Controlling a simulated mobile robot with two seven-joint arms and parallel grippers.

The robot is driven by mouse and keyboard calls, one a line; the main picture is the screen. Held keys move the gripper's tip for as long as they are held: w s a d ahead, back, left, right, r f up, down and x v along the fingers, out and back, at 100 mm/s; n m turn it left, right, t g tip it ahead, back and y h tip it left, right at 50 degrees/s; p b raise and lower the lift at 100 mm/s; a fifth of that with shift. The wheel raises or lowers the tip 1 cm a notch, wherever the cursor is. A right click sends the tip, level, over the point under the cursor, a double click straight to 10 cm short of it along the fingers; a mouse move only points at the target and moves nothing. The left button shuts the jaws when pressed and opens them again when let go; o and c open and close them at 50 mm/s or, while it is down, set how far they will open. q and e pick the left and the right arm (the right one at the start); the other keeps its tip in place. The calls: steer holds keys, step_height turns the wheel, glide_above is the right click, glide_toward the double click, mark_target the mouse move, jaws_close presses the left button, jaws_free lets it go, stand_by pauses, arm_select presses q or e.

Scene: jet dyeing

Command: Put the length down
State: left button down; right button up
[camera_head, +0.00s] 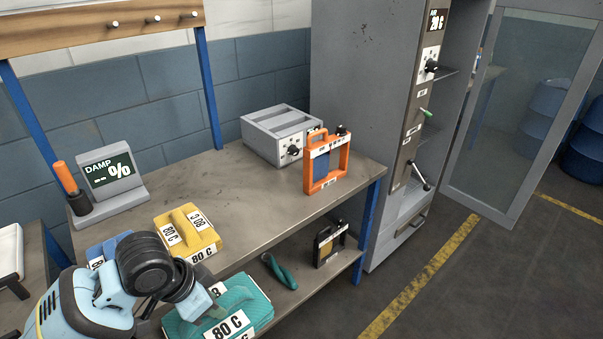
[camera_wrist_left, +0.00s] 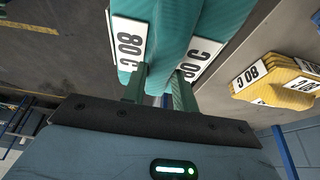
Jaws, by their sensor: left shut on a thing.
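The teal length (camera_head: 248,299), a folded cloth bundle with "80 C" labels, is in my left gripper (camera_head: 210,308). In the head view it shows at the bottom, in front of the bench's front edge; its height over the lower shelf is hard to tell. In the left wrist view the teal length (camera_wrist_left: 166,22) sits between the two fingers of my left gripper (camera_wrist_left: 160,85), which is shut on its raised middle. A yellow length (camera_head: 190,232) marked 80 C lies on the bench (camera_head: 255,190). A blue length (camera_head: 96,252) is partly hidden behind my left arm. My right gripper is out of view.
A damp meter (camera_head: 108,172) reading "-- %" stands at the bench's left. A grey box (camera_head: 275,132) and an orange frame (camera_head: 327,162) stand at its right. The lower shelf (camera_head: 293,297) holds a dark frame (camera_head: 329,245) and green-handled tool (camera_head: 279,271). The middle bench top is clear.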

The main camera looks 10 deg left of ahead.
mark_target(217, 328)
arm_select(q)
steer(key=n, duration=0.1)
steer(key=s+d+r+n+y, duration=0.1)
steer(key=n, duration=0.1)
steer(key=s+n+t, duration=0.1)
steer(key=n, duration=0.1)
steer(key=shift+s+d+r+y+p, duration=0.15)
steer(key=shift+s+r+y+p, duration=0.1)
steer(key=shift+r+y+p, duration=0.05)
steer(key=n, duration=0.1)
steer(key=s+n+y, duration=0.1)
steer(key=n, duration=0.1)
steer(key=shift+s+d+r, duration=0.1)
steer(key=shift+s+r, duration=0.05)
steer(key=shift+r, duration=0.25)
steer(key=shift+d, duration=0.1)
